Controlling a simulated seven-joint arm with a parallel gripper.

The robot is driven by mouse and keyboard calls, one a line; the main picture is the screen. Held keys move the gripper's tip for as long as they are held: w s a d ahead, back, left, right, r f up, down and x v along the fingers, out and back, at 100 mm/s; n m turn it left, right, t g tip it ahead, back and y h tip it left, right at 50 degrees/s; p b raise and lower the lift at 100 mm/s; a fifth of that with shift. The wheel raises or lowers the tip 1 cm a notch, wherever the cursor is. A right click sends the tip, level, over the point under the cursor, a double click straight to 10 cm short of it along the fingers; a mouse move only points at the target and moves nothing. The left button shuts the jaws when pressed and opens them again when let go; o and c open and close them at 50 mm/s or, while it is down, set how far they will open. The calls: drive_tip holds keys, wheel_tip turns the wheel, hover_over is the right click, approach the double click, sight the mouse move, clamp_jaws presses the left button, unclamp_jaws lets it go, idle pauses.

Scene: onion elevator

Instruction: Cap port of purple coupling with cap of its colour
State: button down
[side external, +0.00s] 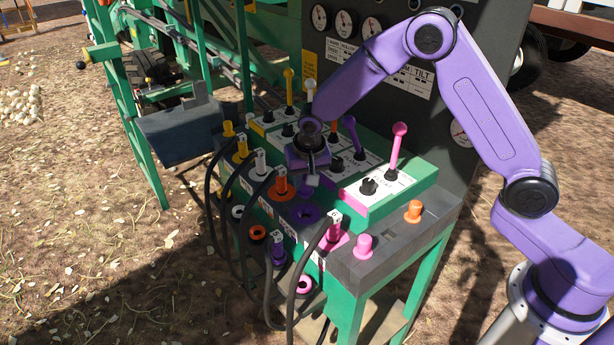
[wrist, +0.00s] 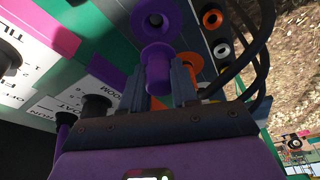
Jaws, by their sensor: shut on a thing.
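My gripper (side external: 311,178) is shut on a purple cap (side external: 306,190) above the sloped green console. In the wrist view the cap (wrist: 158,72) sits between the two fingers (wrist: 158,88), with its wide flange facing away from the palm. The open purple port (side external: 305,215) is a ring with a dark hole, just below the held cap in the side view. In the wrist view the port (wrist: 153,20) shows just beyond the cap, and they look apart. A purple coupling (side external: 278,254) on a dark hose sits low on the console's front.
An orange coupling (side external: 281,184) and a pink coupling (side external: 334,232) stand either side of the port, with hoses looping in front. A pink cap (side external: 363,245) and orange cap (side external: 413,211) rest on the grey ledge. Upright levers, including a pink one (side external: 397,145), stand behind.

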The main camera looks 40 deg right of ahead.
sight(306, 198)
drive_tip(key=shift+f, duration=2.5)
drive_tip(key=shift+f, duration=1.15)
idle(0.8)
idle(0.4)
drive_tip(key=shift+c, duration=1.9)
unclamp_jaws()
drive_tip(key=shift+r, duration=3.5)
